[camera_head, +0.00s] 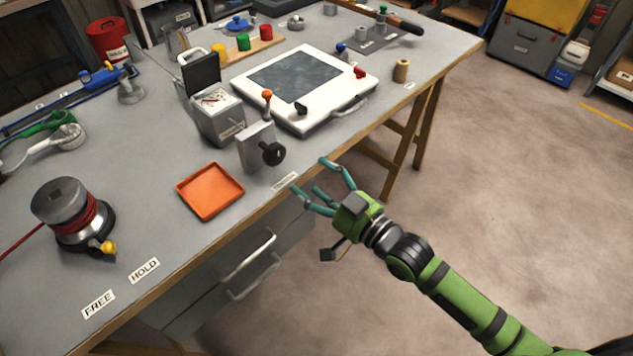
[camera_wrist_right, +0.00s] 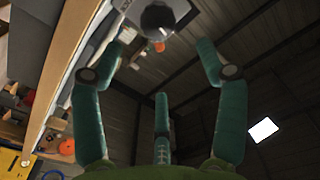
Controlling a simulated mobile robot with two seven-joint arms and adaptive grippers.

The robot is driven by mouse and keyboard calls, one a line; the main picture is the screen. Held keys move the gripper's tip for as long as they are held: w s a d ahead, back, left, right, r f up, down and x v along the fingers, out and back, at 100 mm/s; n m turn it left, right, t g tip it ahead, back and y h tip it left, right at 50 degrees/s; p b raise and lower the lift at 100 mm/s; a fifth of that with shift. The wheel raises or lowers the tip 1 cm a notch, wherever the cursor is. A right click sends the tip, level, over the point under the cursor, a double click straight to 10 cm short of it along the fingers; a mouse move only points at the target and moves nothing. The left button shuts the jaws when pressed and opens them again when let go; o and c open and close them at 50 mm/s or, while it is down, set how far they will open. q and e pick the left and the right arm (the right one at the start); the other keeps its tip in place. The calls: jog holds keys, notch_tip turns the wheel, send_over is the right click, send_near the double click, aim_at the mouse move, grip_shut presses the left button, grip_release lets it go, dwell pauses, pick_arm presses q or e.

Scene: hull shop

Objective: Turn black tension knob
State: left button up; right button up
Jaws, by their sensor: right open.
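The black tension knob (camera_head: 273,153) sticks out from the front of an upright grey plate (camera_head: 254,146) near the table's front edge. A label lies on the table just in front of it. My right gripper (camera_head: 322,180) is open and empty, with teal fingers spread, off the table edge to the lower right of the knob and apart from it. In the right wrist view the knob (camera_wrist_right: 157,18) shows at the top, beyond the open fingers (camera_wrist_right: 160,85). My left gripper is not in view.
An orange tray (camera_head: 210,191) lies left of the knob. A grey meter box (camera_head: 216,113) with an open lid stands behind it. A white framed panel (camera_head: 345,112) is to the right. A winch drum (camera_head: 66,203) with red rope stands at left. Drawer handles (camera_head: 250,256) jut from below the tabletop.

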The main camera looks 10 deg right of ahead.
aim_at(278, 159)
jog(key=w+a+n+p, duration=0.1)
jog(key=w+p, duration=0.1)
jog(key=w+a+n+p, duration=0.1)
jog(key=w+a+p, duration=0.1)
jog(key=p, duration=0.1)
jog(key=shift+f+n, duration=0.15)
jog(key=shift+n, duration=0.25)
jog(key=shift+w+a+f, duration=0.15)
jog(key=shift+w+a, duration=0.1)
jog(key=shift+w, duration=0.05)
jog(key=x, duration=0.6)
jog(key=shift+a+f, duration=0.1)
jog(key=shift+a, duration=0.05)
jog(key=c, duration=1.2)
jog(key=shift+o, duration=0.2)
